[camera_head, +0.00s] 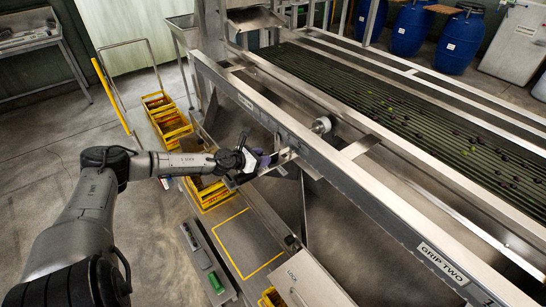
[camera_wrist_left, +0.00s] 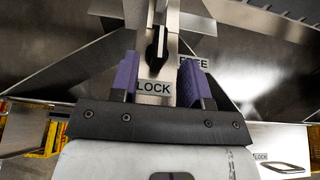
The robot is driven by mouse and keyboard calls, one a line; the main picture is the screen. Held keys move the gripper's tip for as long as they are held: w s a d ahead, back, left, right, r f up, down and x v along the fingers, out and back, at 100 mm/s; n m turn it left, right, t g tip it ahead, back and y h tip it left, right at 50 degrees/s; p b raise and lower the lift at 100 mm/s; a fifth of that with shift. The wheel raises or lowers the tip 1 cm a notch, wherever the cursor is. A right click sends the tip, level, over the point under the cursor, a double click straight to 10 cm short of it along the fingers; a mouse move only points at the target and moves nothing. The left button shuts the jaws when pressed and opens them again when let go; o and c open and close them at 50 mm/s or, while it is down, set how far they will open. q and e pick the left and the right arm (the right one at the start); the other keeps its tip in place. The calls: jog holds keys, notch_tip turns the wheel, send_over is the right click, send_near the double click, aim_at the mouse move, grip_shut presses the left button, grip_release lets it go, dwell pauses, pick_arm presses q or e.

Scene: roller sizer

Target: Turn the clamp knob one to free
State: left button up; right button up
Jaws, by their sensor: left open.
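A black clamp knob (camera_wrist_left: 157,48) shows in the left wrist view on a bright metal strip. A LOCK label (camera_wrist_left: 154,87) is below it and a partly covered FREE label (camera_wrist_left: 194,62) is to its right. My left gripper (camera_wrist_left: 160,75) is open, with one purple finger on each side of the strip. The knob appears between the fingers, toward and just past their tips; I see no contact. In the head view my left gripper (camera_head: 262,161) is at the near side of the machine frame and hides the knob. My right gripper is not in view.
Yellow crates (camera_head: 171,127) stand behind my left arm. A box marked LOCK (camera_head: 300,285) is in front.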

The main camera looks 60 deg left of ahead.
aim_at(273, 154)
pick_arm(q)
jog(key=shift+x, duration=2.8)
jog(key=shift+w, duration=0.1)
grip_shut()
